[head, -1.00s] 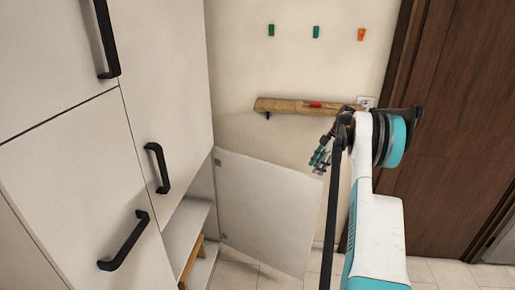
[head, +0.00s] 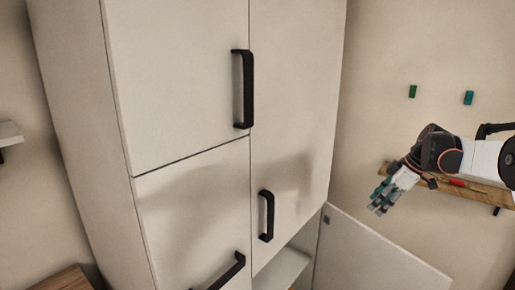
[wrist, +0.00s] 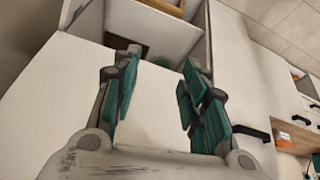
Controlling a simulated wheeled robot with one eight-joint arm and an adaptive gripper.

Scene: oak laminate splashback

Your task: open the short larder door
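The short larder door (head: 365,258) is a plain white panel low on the right of the white cabinet in the head view. It stands swung wide open, hinged at the cabinet's right edge. Its lower part is cut off by the frame, and no handle shows on the side I see. My gripper (head: 381,196) is up above this door, apart from it, to the right of the cabinet. In the wrist view my gripper (wrist: 160,95) has its teal fingers well apart with nothing between them.
Shut white doors with black handles (head: 266,216) fill the cabinet above and left of the opening. An inner shelf (head: 283,270) shows in the opening. A wooden wall shelf (head: 468,188) with a red item is behind my arm. Green (head: 412,91) and teal (head: 468,97) pegs are on the wall.

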